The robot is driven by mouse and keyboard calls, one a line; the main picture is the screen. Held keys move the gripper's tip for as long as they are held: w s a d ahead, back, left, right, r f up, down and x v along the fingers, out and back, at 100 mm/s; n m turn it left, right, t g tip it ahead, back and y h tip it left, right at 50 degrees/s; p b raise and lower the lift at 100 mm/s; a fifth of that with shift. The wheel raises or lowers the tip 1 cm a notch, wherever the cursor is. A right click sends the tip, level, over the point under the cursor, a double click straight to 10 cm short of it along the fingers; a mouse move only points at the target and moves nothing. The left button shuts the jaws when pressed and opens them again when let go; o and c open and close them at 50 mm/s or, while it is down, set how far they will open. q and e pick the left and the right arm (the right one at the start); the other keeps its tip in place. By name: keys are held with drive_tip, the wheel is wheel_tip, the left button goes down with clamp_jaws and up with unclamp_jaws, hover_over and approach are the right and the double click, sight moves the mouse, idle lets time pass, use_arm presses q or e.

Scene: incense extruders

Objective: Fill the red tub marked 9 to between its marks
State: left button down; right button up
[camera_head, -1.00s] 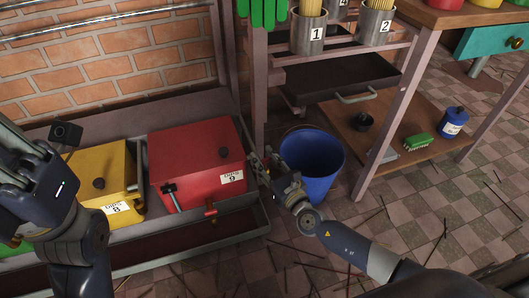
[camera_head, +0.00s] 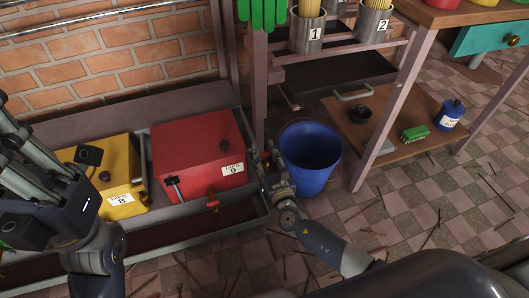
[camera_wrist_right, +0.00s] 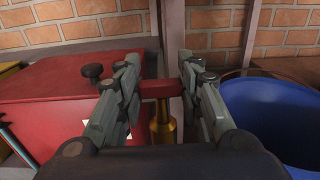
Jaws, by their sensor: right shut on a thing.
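The red tub (camera_head: 190,150) marked 9 stands in the long grey trough by the brick wall; it also shows in the wrist view (camera_wrist_right: 50,95). My right gripper (camera_head: 266,155) is just right of the tub, beside the blue bucket. In the wrist view it is shut on a red handle (camera_wrist_right: 157,90) with a brass body (camera_wrist_right: 163,125) below. My left gripper is at the left edge, its fingertips unclear.
A yellow tub (camera_head: 115,178) marked 8 stands left of the red one. The blue bucket (camera_head: 312,170) is on the tiled floor. Sticks litter the floor.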

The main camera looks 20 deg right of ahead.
drive_tip(key=o, duration=1.1)
drive_tip(key=s, duration=1.2)
drive_tip(key=shift+d, duration=0.1)
